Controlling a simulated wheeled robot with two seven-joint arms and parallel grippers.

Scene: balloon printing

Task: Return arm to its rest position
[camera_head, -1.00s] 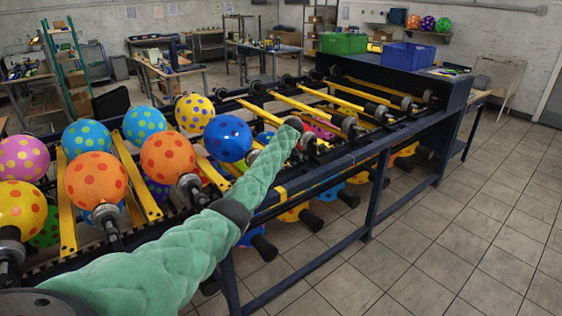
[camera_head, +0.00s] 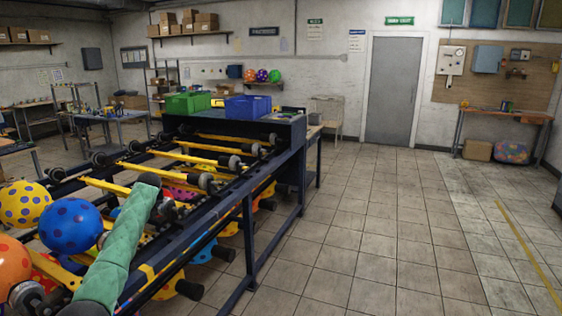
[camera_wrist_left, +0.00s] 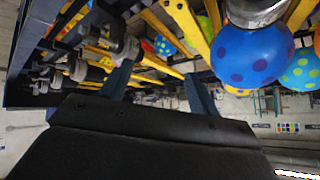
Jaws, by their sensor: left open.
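My left arm, in a green quilted sleeve, reaches in from the lower left of the head view over the balloon machine (camera_head: 236,215). Its dark end (camera_head: 150,180) shows near a bare spindle; the fingers cannot be made out there. In the left wrist view my left gripper (camera_wrist_left: 160,88) is open, its two dark fingers apart with nothing between them. A blue dotted balloon (camera_wrist_left: 252,55) hangs to the right of the fingers, apart from them. It also shows in the head view (camera_head: 70,226), left of my arm. My right gripper is not in view.
A yellow dotted balloon (camera_head: 25,204) and an orange balloon (camera_head: 12,262) sit on the machine's left. A green crate (camera_head: 188,104) and a blue crate (camera_head: 247,107) stand at its far end. The tiled floor (camera_head: 385,235) to the right is clear, up to a grey door (camera_head: 393,90).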

